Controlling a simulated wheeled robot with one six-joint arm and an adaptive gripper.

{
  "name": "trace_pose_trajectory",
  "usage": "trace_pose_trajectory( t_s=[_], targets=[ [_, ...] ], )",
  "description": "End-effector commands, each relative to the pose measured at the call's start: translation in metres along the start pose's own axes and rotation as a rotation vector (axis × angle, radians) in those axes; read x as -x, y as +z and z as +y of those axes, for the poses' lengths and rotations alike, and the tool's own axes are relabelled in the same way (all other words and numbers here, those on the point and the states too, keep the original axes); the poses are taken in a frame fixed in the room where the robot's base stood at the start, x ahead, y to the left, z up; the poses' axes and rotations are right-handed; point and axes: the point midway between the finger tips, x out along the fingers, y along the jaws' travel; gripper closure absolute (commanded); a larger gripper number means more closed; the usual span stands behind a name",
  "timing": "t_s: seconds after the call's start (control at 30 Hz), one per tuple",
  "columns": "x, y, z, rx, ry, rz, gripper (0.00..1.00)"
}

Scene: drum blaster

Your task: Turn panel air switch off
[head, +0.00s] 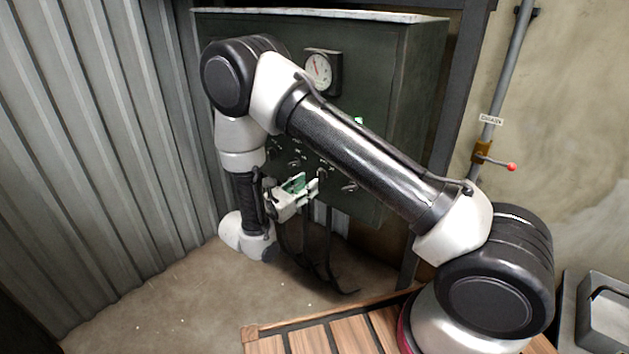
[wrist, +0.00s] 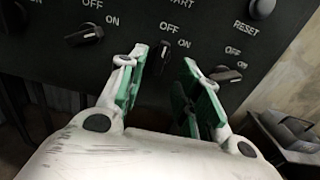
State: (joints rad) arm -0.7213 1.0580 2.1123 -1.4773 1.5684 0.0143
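A dark green control panel (head: 375,75) stands in the corner. In the wrist view its face carries several black rotary switches marked OFF and ON. The middle switch (wrist: 164,52) shows between my fingertips, its bar roughly upright. The left switch (wrist: 85,35) and right switch (wrist: 225,74) have their bars lying more sideways. No name reading "air" is legible, so I cannot tell which is the air switch. My gripper (wrist: 166,68), with green finger pads, is open and empty, its fingers on either side of the middle switch. It also shows at the panel in the head view (head: 299,187); contact cannot be told.
A RESET knob (wrist: 262,8) is at upper right in the wrist view. A round gauge (head: 319,72) sits on the panel. Black cables (head: 318,255) hang below it. A red-handled valve (head: 496,160) is on the right wall pipe. Corrugated metal (head: 110,130) lines the left.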

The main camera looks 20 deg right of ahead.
Motion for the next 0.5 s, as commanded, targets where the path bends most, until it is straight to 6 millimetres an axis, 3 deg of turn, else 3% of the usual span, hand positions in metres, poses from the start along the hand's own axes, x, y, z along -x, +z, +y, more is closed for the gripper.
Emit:
trace_pose_trajectory(
  t_s=[0.1, 0.23, 0.5],
  targets=[
    [0.028, 0.000, 0.001, 0.000, 0.004, 0.000, 0.66],
    [0.049, 0.000, 0.000, 0.000, 0.002, -0.001, 0.66],
    [0.064, 0.000, 0.000, 0.001, -0.002, 0.000, 0.66]
  ],
)
